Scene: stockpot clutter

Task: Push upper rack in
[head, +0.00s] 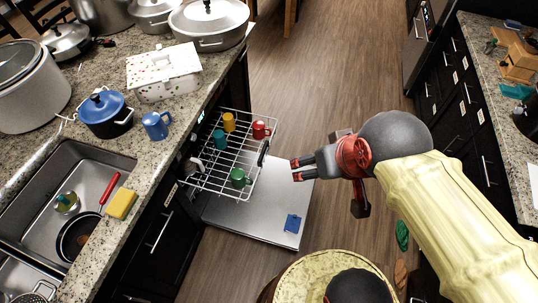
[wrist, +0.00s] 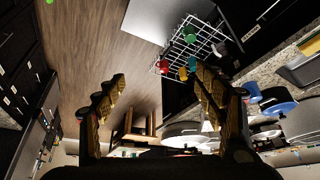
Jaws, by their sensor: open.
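The upper rack (head: 209,163) is a white wire rack pulled out of the dishwasher under the left counter, above the lowered dishwasher door (head: 223,222). It holds several mugs, among them a yellow mug (head: 229,121), a red mug (head: 261,130), a teal mug (head: 220,140) and a green mug (head: 240,178). My gripper (head: 298,169) is open and empty, to the right of the rack's front edge and apart from it. In the wrist view my open fingers (wrist: 160,88) frame the floor, and the rack (wrist: 202,50) shows at upper right.
The left counter (head: 160,190) holds pots, a blue mug (head: 156,125) and a sink with a yellow sponge (head: 121,204). Wood floor is clear beyond my gripper.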

